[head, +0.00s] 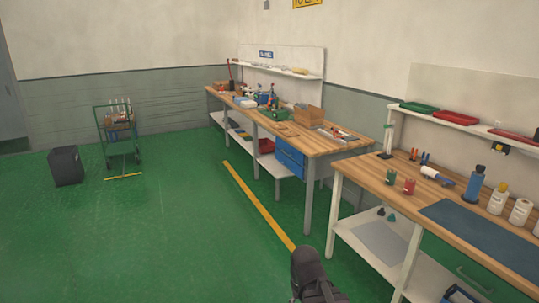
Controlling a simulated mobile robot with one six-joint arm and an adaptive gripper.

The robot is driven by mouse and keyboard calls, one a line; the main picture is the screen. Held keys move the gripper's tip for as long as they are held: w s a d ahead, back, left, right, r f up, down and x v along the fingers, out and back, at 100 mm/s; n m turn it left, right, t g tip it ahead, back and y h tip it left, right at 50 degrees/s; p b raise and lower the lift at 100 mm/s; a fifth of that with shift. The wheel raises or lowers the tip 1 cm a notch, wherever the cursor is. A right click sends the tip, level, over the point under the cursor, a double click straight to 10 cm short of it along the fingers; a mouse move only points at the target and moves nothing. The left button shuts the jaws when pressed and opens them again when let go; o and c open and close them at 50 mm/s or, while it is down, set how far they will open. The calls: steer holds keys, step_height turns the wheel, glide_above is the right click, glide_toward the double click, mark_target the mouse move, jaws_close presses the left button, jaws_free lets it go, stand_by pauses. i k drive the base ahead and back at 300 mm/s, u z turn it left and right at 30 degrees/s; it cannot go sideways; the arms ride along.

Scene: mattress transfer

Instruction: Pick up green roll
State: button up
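A small green cylinder (390,175), which looks like the green roll, stands on the near wooden workbench (365,185) at the right, close to its front edge. A red cylinder (409,186) stands just to its right. My gripper (322,293) shows only in part as a dark shape at the bottom edge, over the floor left of the near bench. It is apart from the green cylinder. Its fingertips cannot be made out, so I cannot tell whether it is open or holds anything.
On the near bench are a blue mat (480,238), a blue bottle (474,184) and several white bottles. A lower shelf (365,243) holds small dark green items. A second cluttered bench (318,146) stands behind. The green floor (150,235) at left is mostly free.

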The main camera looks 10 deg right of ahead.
mark_target(392, 174)
steer(key=u, duration=0.45)
steer(key=i, duration=2.3)
steer(key=z, duration=0.5)
steer(key=i, duration=0.6)
steer(key=z, duration=0.95)
steer(key=i, duration=0.7)
steer(key=z, duration=0.35)
